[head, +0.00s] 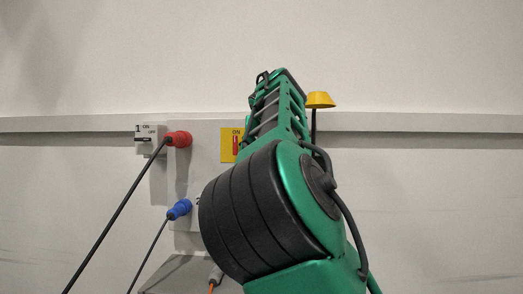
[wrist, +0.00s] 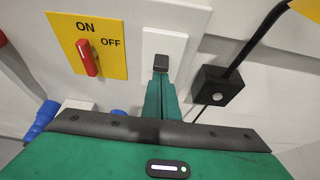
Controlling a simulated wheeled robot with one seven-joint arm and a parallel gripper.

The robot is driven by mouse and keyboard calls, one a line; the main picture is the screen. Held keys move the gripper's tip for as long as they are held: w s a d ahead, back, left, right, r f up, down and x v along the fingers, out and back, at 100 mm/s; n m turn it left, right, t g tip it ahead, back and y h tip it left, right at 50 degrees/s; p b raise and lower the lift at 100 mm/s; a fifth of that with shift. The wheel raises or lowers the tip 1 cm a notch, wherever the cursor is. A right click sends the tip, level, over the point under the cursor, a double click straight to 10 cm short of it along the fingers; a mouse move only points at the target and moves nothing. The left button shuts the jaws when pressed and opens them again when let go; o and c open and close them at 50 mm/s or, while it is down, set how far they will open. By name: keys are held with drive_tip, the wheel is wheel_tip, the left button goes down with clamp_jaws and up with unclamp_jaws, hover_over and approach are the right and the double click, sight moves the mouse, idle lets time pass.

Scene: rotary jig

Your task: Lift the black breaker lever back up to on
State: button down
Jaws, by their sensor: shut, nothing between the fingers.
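The black breaker lever (wrist: 161,63) shows in the wrist view as a small dark block on a white plate (wrist: 178,46). My gripper (wrist: 161,76) is shut and empty, its green fingers together. The fingertips lie right at the lower edge of the lever in the picture; I cannot tell whether they touch it. They cover part of the plate's lower area. In the head view my arm hides the lever, and the fingertips do not show clearly.
A yellow plate (wrist: 113,62) marked ON and OFF with a red lever (wrist: 87,58) is left of the fingers. A black box (wrist: 217,92) with a cable is close on the right. Red (head: 179,139) and blue (head: 179,209) plugs with cables stick out at the panel's left.

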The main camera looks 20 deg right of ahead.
drive_tip(key=shift+r, duration=0.1)
drive_tip(key=shift+d+r, duration=0.1)
drive_tip(key=shift+r, duration=0.05)
drive_tip(key=shift+r, duration=0.65)
drive_tip(key=s+a+r, duration=0.2)
drive_tip(key=s+r, duration=0.4)
drive_tip(key=r, duration=0.1)
drive_tip(key=shift+r, duration=0.2)
idle(0.4)
drive_tip(key=shift+a, duration=0.15)
